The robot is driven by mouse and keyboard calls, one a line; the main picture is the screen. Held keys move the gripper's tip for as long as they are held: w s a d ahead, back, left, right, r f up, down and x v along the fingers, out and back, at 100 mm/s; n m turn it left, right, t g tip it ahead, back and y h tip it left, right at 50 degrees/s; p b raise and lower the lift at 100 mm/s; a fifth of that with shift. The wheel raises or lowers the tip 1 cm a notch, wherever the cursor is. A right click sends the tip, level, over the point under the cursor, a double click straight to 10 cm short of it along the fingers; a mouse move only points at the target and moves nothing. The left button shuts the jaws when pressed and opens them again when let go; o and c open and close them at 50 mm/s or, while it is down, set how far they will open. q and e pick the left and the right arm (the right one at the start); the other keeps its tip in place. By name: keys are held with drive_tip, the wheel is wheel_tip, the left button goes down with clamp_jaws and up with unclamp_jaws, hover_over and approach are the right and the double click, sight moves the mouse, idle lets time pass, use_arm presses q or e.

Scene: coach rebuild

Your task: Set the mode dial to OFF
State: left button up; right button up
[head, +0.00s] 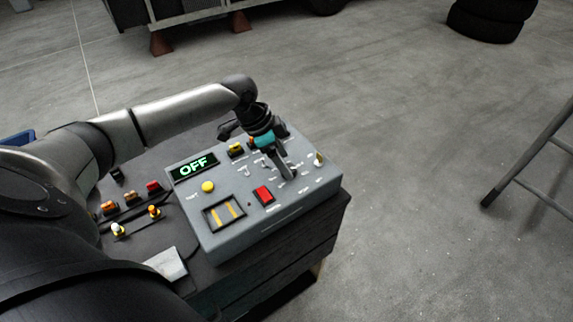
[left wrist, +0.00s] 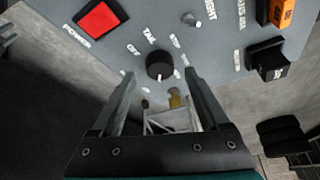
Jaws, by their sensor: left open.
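The grey control box (head: 222,226) stands on a dark bench. Its small display (head: 193,168) reads OFF in green letters. The mode dial (left wrist: 160,65) is a round black knob with a light mark on its lower edge in the left wrist view. My left gripper (head: 284,173) is over the right half of the panel, pointing down, and hides the dial in the head view. In the left wrist view its open fingers (left wrist: 160,76) are on either side of the dial with gaps; contact is not seen. My right gripper is not in view.
The panel also has a red switch (head: 263,195), a yellow button (head: 208,187) and a small toggle (left wrist: 190,19). The floor to the right is clear up to a metal frame (head: 530,155).

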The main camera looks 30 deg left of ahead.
use_arm(q)
drive_tip(key=shift+x, duration=1.05)
clamp_jaws()
